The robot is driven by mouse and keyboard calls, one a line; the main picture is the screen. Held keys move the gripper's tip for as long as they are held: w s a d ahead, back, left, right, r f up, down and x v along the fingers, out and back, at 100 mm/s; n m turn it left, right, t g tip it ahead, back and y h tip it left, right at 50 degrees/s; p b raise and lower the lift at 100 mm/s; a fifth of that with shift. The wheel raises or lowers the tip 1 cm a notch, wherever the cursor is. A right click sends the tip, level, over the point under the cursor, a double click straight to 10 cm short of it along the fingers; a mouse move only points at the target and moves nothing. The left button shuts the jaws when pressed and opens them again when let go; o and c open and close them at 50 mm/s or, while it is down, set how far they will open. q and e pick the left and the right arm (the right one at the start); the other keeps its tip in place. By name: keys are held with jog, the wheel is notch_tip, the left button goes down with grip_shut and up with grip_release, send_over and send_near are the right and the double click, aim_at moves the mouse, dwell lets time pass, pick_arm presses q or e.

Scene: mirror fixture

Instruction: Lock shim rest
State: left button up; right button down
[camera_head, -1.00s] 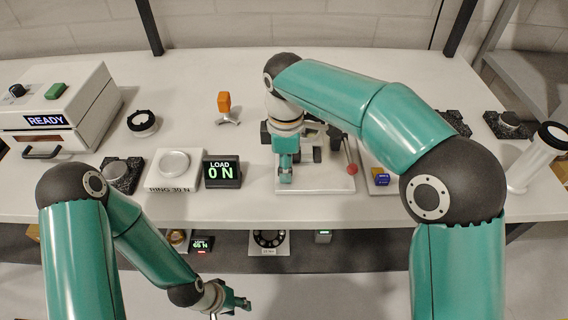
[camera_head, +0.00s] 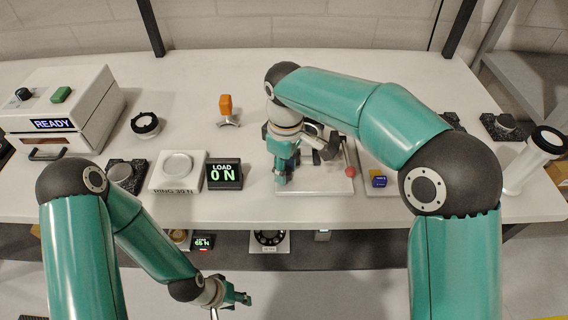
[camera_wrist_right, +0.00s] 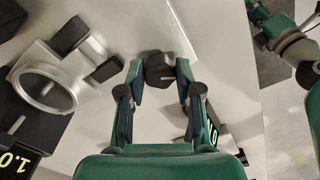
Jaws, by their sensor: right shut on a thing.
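My right gripper (camera_head: 280,178) points down over the front left of a pale fixture (camera_head: 325,186) on the table. The right wrist view shows its two fingers shut on a dark faceted knob (camera_wrist_right: 159,71). That view also shows a silver ring (camera_wrist_right: 45,80) with dark blocks around it, to the left of the knob and apart from it. The arm hides part of the fixture in the head view. A lever with a red ball (camera_head: 350,171) is at the fixture's right. My left gripper (camera_head: 240,299) is low in front of the table, away from the fixture; its finger opening is unclear.
Left of the fixture are a load display reading 0 N (camera_head: 224,174) and a white ring block (camera_head: 163,186). A white box marked READY (camera_head: 88,92) stands at far left. A blue and yellow block (camera_head: 378,180) lies to the right. A white tube (camera_head: 525,165) leans at far right.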

jog(key=m+p, duration=0.1)
jog(key=m, duration=0.5)
jog(key=shift+w+r, duration=0.1)
jog(key=shift+r, duration=0.05)
jog(key=m, duration=0.6)
dwell(0.3)
jog(key=c, duration=0.8)
grip_release()
notch_tip(320, 180, up, 12)
jog(key=shift+f, duration=0.1)
